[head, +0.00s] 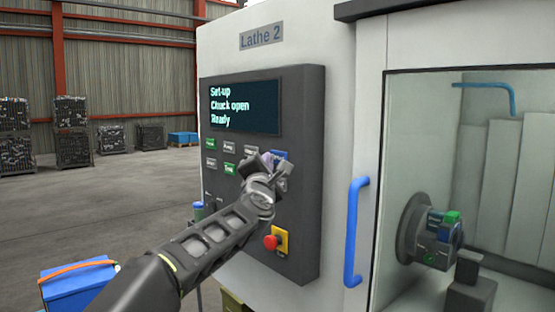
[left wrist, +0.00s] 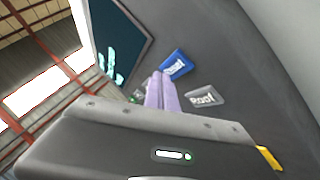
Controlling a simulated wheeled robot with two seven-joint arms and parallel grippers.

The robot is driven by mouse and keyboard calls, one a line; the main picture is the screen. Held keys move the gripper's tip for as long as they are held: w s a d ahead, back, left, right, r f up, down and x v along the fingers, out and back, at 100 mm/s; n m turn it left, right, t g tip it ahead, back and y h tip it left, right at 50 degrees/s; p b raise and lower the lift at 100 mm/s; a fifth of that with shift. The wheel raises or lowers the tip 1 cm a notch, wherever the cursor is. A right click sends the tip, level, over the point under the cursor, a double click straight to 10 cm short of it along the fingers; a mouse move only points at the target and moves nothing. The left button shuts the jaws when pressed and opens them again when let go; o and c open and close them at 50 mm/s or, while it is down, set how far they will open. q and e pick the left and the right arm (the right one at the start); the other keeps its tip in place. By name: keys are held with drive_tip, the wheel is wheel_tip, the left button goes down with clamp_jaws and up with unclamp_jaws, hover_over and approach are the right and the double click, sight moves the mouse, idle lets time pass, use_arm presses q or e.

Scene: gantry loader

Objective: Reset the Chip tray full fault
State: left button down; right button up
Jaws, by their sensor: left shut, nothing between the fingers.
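The dark control panel (head: 313,190) of Lathe 2 carries a display (head: 245,108) reading "Set-up", "Chuck open" and "Ready"; no chip tray message shows. A blue button (head: 281,154) sits below the display's right end, partly hidden by my left gripper (head: 273,160). In the left wrist view the blue button (left wrist: 175,64) bears white lettering too small to read surely. The shut, empty fingers of my left gripper (left wrist: 161,82) point at the panel beside the blue button's lower edge. I cannot tell whether they touch it. My right gripper is out of view.
A red emergency stop (head: 271,242) on a yellow plate sits low on the panel. Other small buttons (head: 210,143) lie left of my gripper. A blue door handle (head: 356,231) stands right of the panel. A chuck (head: 428,232) shows behind the glass. A blue box (head: 78,287) stands lower left.

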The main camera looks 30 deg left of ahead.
use_arm(q)
drive_tip(key=s+b, duration=0.1)
drive_tip(key=s, duration=0.1)
drive_tip(key=s+a+b, duration=0.1)
drive_tip(key=s, duration=0.1)
drive_tip(key=shift+s+a, duration=0.2)
drive_tip(key=shift+s, duration=0.15)
idle(0.7)
